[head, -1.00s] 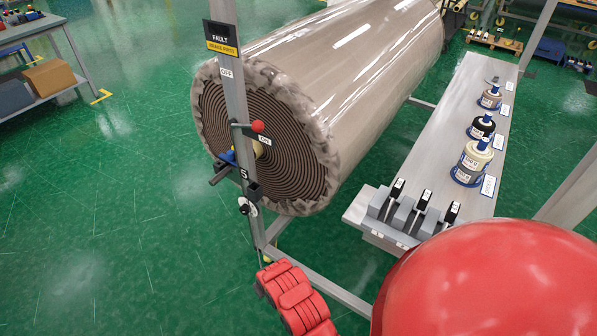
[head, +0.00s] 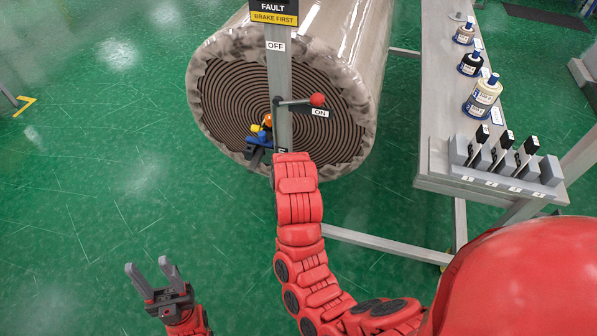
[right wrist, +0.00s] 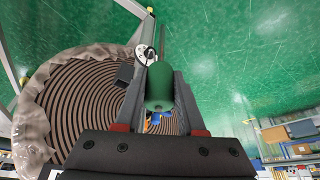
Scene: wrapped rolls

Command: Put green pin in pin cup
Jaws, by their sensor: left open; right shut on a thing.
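The green pin (right wrist: 160,88) is between the fingers of my right gripper (right wrist: 160,70) in the right wrist view, and the gripper is shut on it. In the head view my right arm reaches up to the grey post (head: 279,85) and hides this gripper and the pin. A small black box (right wrist: 125,73) shows beside the left finger in the wrist view; I cannot tell whether it is the pin cup. No other likely cup is clear in the head view. My left gripper (head: 152,276) is open and empty over the green floor, at lower left.
A large wrapped roll (head: 222,75) stands behind the post. The post carries a red-knobbed lever (head: 317,99). A white dial (right wrist: 145,54) is near the fingers. A grey bench (head: 437,95) with spools and grey blocks stands at right.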

